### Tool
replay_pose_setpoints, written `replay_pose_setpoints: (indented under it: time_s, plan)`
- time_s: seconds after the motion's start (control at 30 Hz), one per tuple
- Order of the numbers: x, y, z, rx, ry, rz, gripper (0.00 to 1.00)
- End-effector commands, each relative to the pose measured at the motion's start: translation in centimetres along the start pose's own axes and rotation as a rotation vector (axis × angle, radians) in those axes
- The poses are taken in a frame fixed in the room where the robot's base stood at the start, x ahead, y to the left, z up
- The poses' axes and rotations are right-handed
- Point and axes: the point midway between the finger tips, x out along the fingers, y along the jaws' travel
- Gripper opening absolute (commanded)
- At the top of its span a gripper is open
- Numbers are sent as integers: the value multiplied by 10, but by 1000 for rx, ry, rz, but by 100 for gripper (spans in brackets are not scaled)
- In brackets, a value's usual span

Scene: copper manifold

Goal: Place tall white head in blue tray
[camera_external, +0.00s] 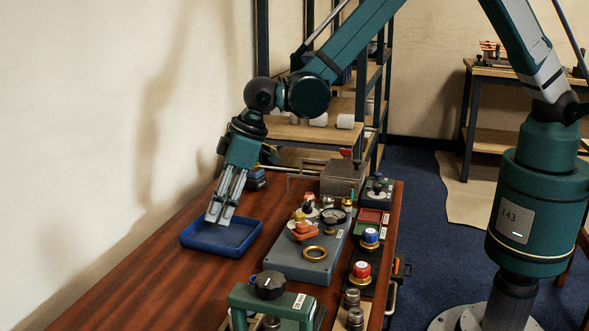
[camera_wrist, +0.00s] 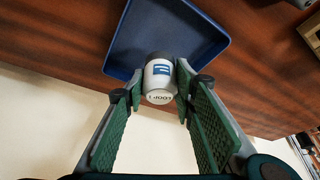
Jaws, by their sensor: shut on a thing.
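A white cylindrical head (camera_wrist: 158,78) with a blue label and dark lettering shows in the wrist view. My gripper (camera_wrist: 156,97) is shut on it, one green-padded finger on each side. The blue tray (camera_wrist: 115,62) lies behind the head in that view. In the external view my gripper (camera_external: 219,219) points down over the blue tray (camera_external: 243,245), at the left of the table. The head is hard to make out there between the fingers. I cannot tell whether it touches the tray floor.
A grey-blue panel (camera_external: 290,266) with an orange part and a brass ring stands right of the tray. Red (camera_external: 361,270) and blue (camera_external: 370,236) knobs are further right. A green handle block (camera_external: 270,300) is in front. Bare wood lies left and in front of the tray.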

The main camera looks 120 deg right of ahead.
Motion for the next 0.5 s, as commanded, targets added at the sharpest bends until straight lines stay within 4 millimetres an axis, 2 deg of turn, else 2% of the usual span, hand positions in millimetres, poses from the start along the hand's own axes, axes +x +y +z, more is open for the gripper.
replay_pose_setpoints:
  time_s: [0.23,0.5]
  plan:
    - [3,0,1,0,0,0,14]
    - [28,0,11,0,0,0,14]
